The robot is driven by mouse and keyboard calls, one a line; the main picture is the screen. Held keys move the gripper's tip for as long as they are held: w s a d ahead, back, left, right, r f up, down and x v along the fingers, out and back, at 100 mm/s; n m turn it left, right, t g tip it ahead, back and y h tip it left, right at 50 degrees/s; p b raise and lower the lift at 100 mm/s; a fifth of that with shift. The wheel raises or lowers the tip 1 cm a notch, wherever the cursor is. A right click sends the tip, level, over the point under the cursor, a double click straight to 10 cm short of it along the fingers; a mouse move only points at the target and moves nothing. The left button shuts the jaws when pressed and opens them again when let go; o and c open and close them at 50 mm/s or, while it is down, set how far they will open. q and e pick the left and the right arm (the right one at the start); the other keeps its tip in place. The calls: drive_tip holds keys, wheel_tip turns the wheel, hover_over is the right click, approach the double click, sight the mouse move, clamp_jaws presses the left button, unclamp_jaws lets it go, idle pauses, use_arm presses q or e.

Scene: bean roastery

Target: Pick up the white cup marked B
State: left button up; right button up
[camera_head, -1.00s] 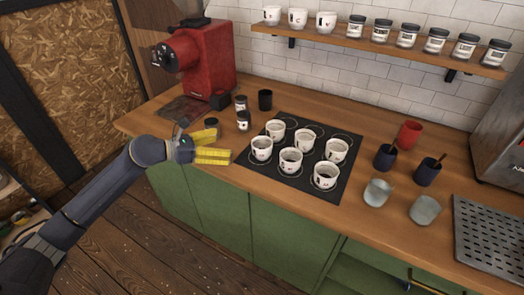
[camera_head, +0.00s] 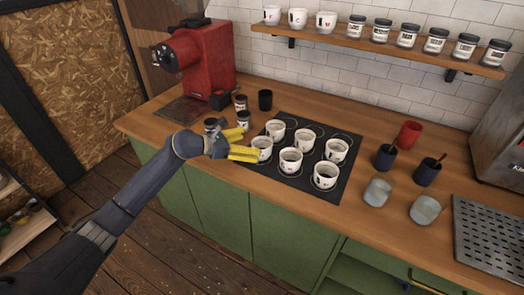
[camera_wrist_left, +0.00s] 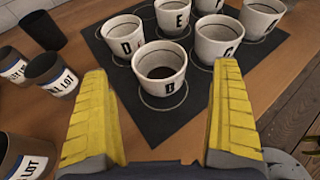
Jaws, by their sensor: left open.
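The white cup marked B (camera_wrist_left: 161,66) stands upright on the black mat in the left wrist view, its dark letter facing the camera. In the head view it is the front-left cup (camera_head: 262,147) of the group on the mat (camera_head: 290,184). My left gripper (camera_head: 248,144) is open, with yellow fingers pointing at this cup. In the wrist view the fingertips (camera_wrist_left: 162,70) spread on either side of the cup, with gaps visible.
Other white lettered cups stand close by: one marked D (camera_wrist_left: 124,36) left of B, one marked E (camera_wrist_left: 174,16) behind. Dark jars (camera_head: 243,120) and a black cup (camera_head: 265,100) stand near the gripper. A red machine (camera_head: 203,62) is behind.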

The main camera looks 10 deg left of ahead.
sight(270, 142)
use_arm(q)
drive_tip(key=shift+x, duration=2.85)
drive_tip(key=shift+c, duration=0.3)
drive_tip(key=shift+r, duration=0.1)
drive_tip(key=c, duration=1.3)
drive_tip(key=shift+c, duration=0.7)
drive_tip(key=shift+r, duration=0.15)
